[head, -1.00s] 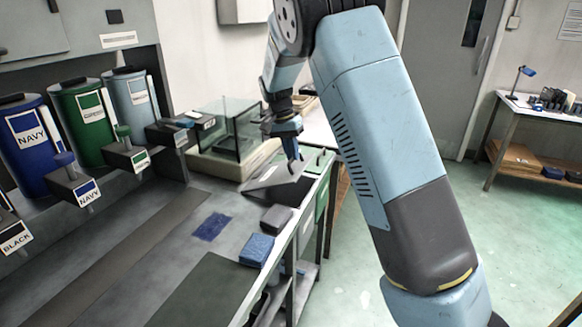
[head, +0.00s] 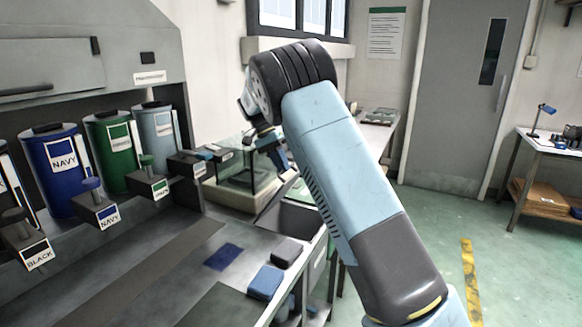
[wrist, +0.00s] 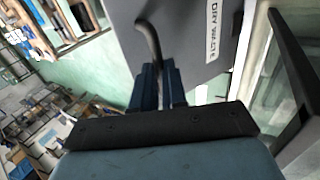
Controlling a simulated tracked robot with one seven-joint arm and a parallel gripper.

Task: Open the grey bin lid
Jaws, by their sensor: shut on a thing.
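The grey bin lid (wrist: 190,35) fills the upper middle of the wrist view, with a white label that seems to read "DRY WASTE". A dark bent handle (wrist: 150,45) stands out from it. My gripper (wrist: 154,75) is shut on this handle between its two blue fingers. In the head view the lid (head: 268,203) stands tilted up at the bench's right side, seen nearly edge-on. A dark opening (head: 292,216) shows beside it. My gripper (head: 284,168) is just above the lid, and my arm hides part of the lid and opening.
A glass-sided box (head: 243,180) stands behind the lid. Navy (head: 62,180), green and light-blue canisters line the left. A blue block (head: 265,283) and a dark block (head: 287,252) lie on the bench near the opening. Open floor (head: 440,235) is to the right.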

